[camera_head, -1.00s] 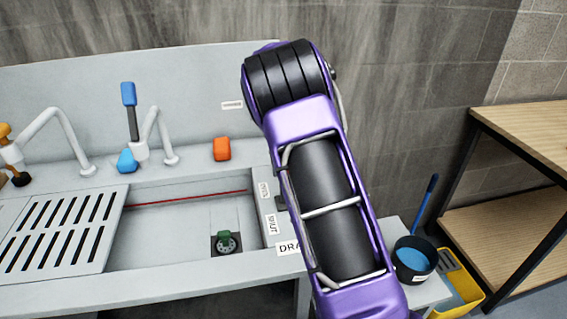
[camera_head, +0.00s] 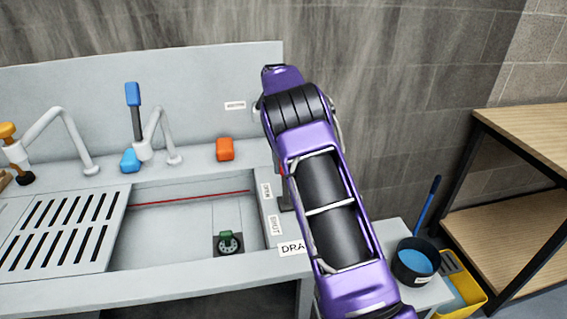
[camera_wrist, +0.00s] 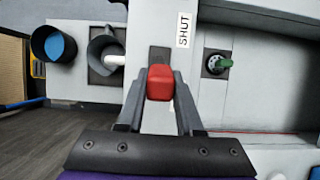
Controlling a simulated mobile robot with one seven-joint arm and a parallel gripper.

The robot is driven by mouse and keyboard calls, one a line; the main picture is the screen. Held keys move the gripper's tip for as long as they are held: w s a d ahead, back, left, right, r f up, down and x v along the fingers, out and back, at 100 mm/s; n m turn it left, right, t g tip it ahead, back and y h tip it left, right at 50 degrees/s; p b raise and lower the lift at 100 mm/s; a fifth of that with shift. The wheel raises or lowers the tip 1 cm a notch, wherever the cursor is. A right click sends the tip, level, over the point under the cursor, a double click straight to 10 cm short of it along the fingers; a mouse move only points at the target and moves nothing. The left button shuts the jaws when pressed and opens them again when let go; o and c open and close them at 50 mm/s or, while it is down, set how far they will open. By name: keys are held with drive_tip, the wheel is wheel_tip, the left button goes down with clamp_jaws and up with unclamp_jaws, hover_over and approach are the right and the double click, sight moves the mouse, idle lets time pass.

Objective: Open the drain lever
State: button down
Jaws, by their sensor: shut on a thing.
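The drain lever's red handle (camera_wrist: 160,82) sits between the two grey fingers of my gripper (camera_wrist: 160,88) in the wrist view. My gripper is shut on it. A dark mount shows just beyond the handle, beside a label reading SHUT (camera_wrist: 183,29). In the head view my purple arm hides my gripper and most of the lever; only a small bit of red shows at the arm's left edge. The drain (camera_head: 229,243) with its green part lies in the sink basin (camera_head: 180,225); it also shows in the wrist view (camera_wrist: 217,64).
A DRA... label (camera_head: 292,247) is partly covered by my arm. An orange block (camera_head: 225,149), faucets and a slotted drainboard (camera_head: 65,228) are on the sink unit. A dark bucket (camera_head: 415,262), a yellow bin (camera_head: 463,292) and a wooden shelf (camera_head: 520,140) stand right.

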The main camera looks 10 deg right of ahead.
drive_tip(key=c, duration=0.6)
unclamp_jaws()
drive_tip(key=shift+o, duration=0.2)
wheel_tip(320, 180, up, 10)
